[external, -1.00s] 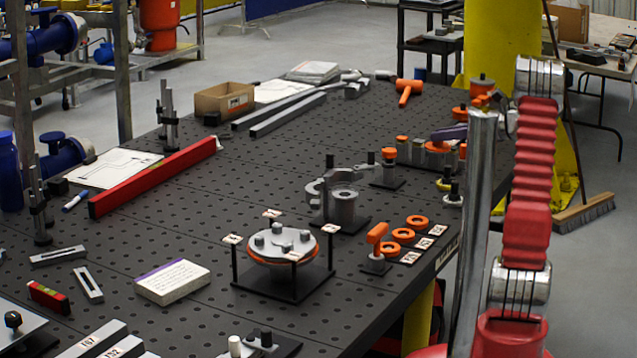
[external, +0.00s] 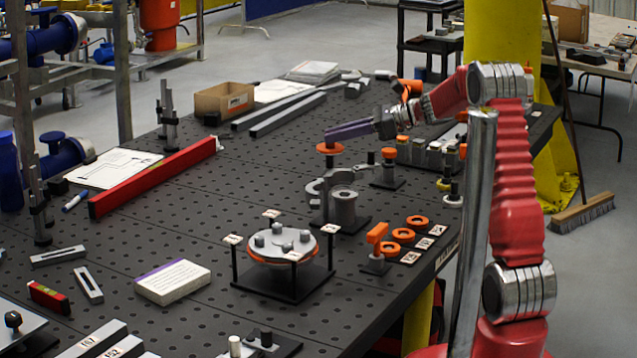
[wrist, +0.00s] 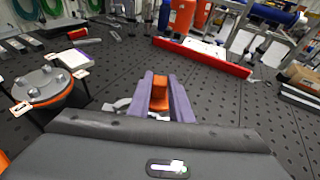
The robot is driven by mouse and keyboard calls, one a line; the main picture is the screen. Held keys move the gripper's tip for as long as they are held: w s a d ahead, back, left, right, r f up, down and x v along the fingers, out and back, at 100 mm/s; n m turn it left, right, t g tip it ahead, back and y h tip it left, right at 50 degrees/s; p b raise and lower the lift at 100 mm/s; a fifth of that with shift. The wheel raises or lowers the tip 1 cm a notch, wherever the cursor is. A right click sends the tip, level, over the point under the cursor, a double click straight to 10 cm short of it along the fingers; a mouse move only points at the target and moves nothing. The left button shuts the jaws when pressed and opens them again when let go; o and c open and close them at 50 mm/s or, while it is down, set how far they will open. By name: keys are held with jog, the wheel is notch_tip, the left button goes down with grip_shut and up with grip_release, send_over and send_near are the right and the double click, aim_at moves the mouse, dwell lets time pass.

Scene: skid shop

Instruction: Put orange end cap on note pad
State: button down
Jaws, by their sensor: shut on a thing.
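The orange end cap (external: 329,148) is between the purple fingers of my gripper (external: 335,132), held in the air over the grey clamp fixture in the middle of the table. In the wrist view the cap (wrist: 160,97) shows as an orange block between the two purple fingers (wrist: 162,93). The note pad (external: 172,282) lies flat on the table at the front left, white with a purple top edge, well apart from my gripper. In the wrist view the pad (wrist: 74,60) is at the upper left, beyond the round flange.
The clamp fixture (external: 345,208) stands below my gripper. A round flange stand (external: 285,285) with tagged posts is between it and the pad. A long red bar (external: 155,178) lies to the left. Perforated table is bare around the pad's far side.

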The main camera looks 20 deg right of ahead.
jog(key=s+a+n+g, duration=0.3)
jog(key=a+g, duration=0.1)
jog(key=a, duration=1.2)
jog(key=n+g, duration=0.5)
jog(key=g, duration=0.2)
send_over(176, 265)
notch_tip(176, 265, down, 4)
jog(key=shift+f, duration=0.75)
jog(key=shift+t, duration=0.4)
jog(key=shift+f, duration=3.15)
jog(key=shift+f, duration=1.85)
